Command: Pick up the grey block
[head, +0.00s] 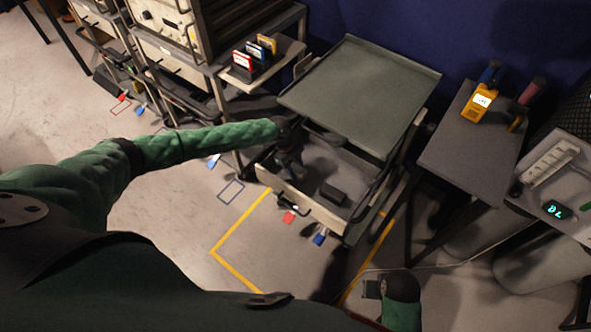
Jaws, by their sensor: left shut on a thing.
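My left arm reaches over the open drawer of the grey cart (358,85), and my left gripper (291,168) points down inside the drawer's left part. It is shut on a dark thing too small and shadowed to make out. A dark grey block (333,194) lies on the drawer floor (322,168) to the right of the gripper, apart from it. My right gripper (372,289) is low in the picture, away from the cart, and I cannot tell whether it is open or shut.
The drawer's front wall (310,208) and the cart top's edge bound the space around my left gripper. A side table (467,135) with a yellow meter (480,101) stands at right. A rack (170,45) stands at upper left. Yellow tape (237,222) marks the floor.

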